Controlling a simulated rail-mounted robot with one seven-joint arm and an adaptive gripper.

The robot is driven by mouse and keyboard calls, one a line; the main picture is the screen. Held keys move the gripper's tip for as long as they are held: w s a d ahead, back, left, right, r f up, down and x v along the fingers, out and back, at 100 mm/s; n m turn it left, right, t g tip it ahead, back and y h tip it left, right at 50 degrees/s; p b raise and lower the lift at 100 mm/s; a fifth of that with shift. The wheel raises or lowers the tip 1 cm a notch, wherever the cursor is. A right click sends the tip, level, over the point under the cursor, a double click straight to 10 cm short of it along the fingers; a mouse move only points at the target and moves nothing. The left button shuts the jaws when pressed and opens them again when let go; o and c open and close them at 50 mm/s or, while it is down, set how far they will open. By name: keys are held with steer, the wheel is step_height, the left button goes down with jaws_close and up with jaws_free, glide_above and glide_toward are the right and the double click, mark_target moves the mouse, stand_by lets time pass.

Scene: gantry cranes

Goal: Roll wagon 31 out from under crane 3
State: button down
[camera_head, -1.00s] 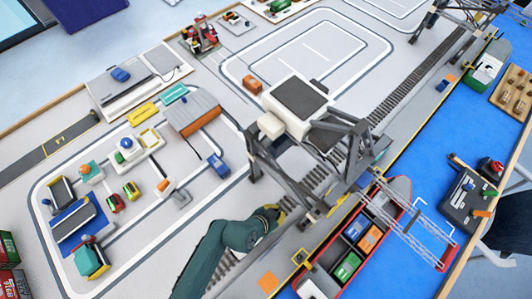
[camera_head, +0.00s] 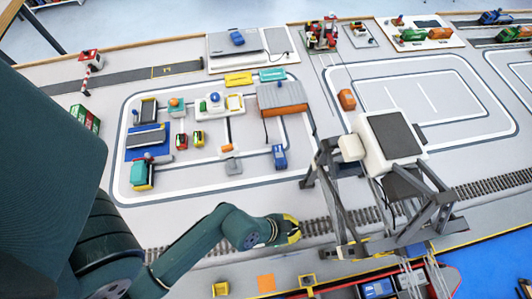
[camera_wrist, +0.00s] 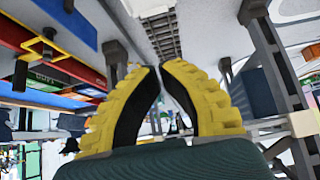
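A grey gantry crane with a white cabin (camera_head: 378,135) straddles the railway track (camera_head: 362,217) right of centre in the head view. I cannot read a number on it. No wagon can be made out with certainty; the crane's frame hides part of the track. My gripper (camera_head: 297,228), with yellow fingers, is at the track just left of the crane's legs. In the wrist view my gripper (camera_wrist: 160,68) has its fingertips almost together with nothing between them. Beyond the tips, the track (camera_wrist: 160,35) runs between crane legs (camera_wrist: 275,60). A dark blue block (camera_wrist: 258,92) is by the right legs.
A red-rimmed ship (camera_head: 445,280) with containers lies on the blue water (camera_head: 495,265) at lower right. A blue truck (camera_head: 279,157) stands on the road loop left of the crane. Small yellow (camera_head: 221,289) and orange (camera_head: 266,283) pieces lie in front of the track.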

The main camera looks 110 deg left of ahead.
steer(key=s+d+f+m, duration=0.1)
steer(key=s+d+m+g, duration=0.1)
steer(key=s, duration=0.1)
steer(key=s+f+m+g+h, duration=0.1)
steer(key=s, duration=0.1)
steer(key=shift+d+f+p, duration=0.3)
steer(key=shift+d+p, duration=0.1)
steer(key=s, duration=0.1)
steer(key=s+d+g, duration=0.1)
steer(key=s, duration=0.1)
steer(key=s+g+p, duration=0.1)
steer(key=shift+s+d+f+h, duration=0.2)
steer(key=shift+d+f+h, duration=0.1)
steer(key=shift+d, duration=0.05)
steer(key=g+h+p, duration=0.1)
steer(key=g+p, duration=0.1)
glide_above(232, 247)
steer(key=w+a, duration=0.3)
steer(key=s+d+r+n+h+p, duration=0.1)
steer(key=s+d+n+p, duration=0.1)
steer(key=s+d+n, duration=0.1)
steer(key=shift+g, duration=0.4)
step_height(232, 247, down, 10)
steer(key=b, duration=0.3)
steer(key=shift+w+a+r, duration=0.1)
steer(key=shift+w+a, duration=0.4)
steer(key=shift+w, duration=0.4)
steer(key=shift+w+a, duration=0.45)
steer(key=shift+w, duration=0.45)
